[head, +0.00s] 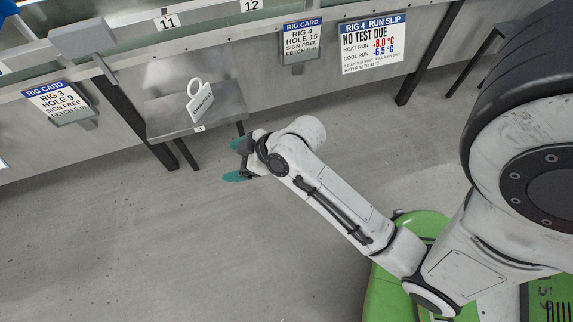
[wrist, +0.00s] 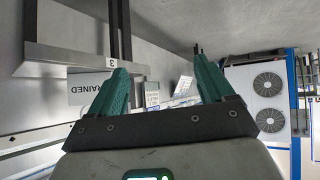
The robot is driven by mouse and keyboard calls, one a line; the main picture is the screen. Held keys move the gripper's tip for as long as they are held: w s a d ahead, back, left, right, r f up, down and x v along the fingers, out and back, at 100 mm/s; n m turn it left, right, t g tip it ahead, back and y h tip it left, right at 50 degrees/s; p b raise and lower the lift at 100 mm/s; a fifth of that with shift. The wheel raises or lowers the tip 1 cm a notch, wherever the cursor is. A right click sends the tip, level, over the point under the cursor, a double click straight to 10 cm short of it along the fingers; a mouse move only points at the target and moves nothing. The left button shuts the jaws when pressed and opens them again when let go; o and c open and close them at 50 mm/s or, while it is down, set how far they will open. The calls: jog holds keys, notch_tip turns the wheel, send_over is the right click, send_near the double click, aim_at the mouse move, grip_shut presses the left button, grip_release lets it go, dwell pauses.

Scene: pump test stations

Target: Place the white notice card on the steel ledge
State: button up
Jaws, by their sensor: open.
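The white notice card (head: 201,103), with a white ring at its top and dark lettering, is on the steel ledge (head: 160,128) and looks tilted in the head view. The ledge is a small grey shelf on dark legs with a small "3" label. My gripper (head: 237,160) is open and empty, in front of and to the right of the ledge, apart from the card.
A Rig 3 card (head: 50,98) hangs to the left of the ledge and a Rig 4 card (head: 301,42) to its right. A Rig 4 run slip (head: 371,43) reads "NO TEST DUE". Dark legs support the bench. The grey floor (head: 130,240) in front is clear.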

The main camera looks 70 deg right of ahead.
jog(key=s+a+f+m+g+h, duration=0.2)
jog(key=s+g, duration=0.6)
jog(key=s, duration=0.7)
jog(key=shift+a+f+m+g, duration=0.3)
jog(key=shift+a+f+m, duration=0.25)
jog(key=shift+a+m, duration=0.05)
jog(key=shift+w, duration=0.1)
jog(key=shift+c, duration=0.4)
